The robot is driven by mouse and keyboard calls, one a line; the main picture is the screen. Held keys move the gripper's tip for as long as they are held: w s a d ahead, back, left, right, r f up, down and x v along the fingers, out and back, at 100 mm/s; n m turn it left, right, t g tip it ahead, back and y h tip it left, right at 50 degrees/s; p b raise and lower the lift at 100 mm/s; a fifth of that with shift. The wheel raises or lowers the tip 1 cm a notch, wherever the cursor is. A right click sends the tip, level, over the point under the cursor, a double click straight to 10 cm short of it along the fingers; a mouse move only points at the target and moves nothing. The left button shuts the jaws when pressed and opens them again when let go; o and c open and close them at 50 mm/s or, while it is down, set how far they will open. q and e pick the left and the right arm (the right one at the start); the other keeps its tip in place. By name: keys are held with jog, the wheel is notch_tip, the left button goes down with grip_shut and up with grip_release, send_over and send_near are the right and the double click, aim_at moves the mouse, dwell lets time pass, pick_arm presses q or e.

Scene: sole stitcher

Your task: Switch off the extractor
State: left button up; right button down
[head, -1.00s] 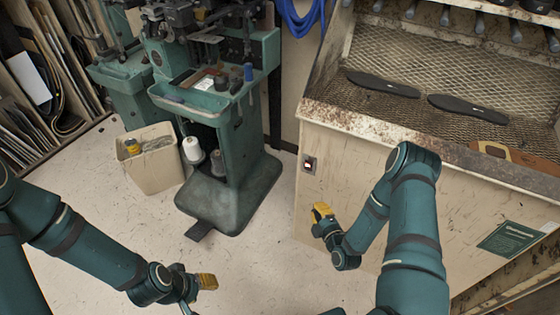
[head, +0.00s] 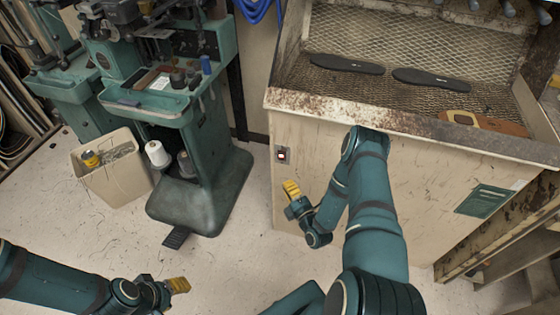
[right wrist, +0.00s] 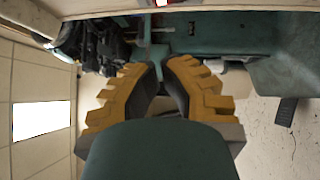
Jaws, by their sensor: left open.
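The extractor is the beige cabinet (head: 330,150) with a stained mesh-backed bench on the right of the head view. Its small red-lit switch (head: 282,155) sits on a plate at the upper left of its front panel. I cannot make out the switch's position. My right gripper (head: 291,188) is just below the switch, apart from it in the picture. In the right wrist view its yellow-padded fingers (right wrist: 162,72) lean toward each other with a narrow gap and nothing visible between them. My left gripper (head: 179,285) is low over the floor, far from the switch, open and empty.
Two black soles (head: 346,63) and a brown piece with a yellow part (head: 480,123) lie on the bench. A green stitching machine (head: 200,165) and a beige bin (head: 115,175) stand left. A green sign (head: 485,200) is on the cabinet. Floor between machine and cabinet is clear.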

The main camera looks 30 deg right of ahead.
jog(key=b, duration=0.1)
send_near(280, 160)
jog(key=w+a+r, duration=0.4)
jog(key=w, duration=0.1)
jog(key=shift+w+d+r+b, duration=0.15)
jog(key=shift+w+d+b, duration=0.15)
jog(key=shift+w+d, duration=0.35)
jog(key=shift+w+d+r+b, duration=0.1)
jog(key=shift+w+d+b, duration=0.3)
jog(key=shift+d, duration=0.45)
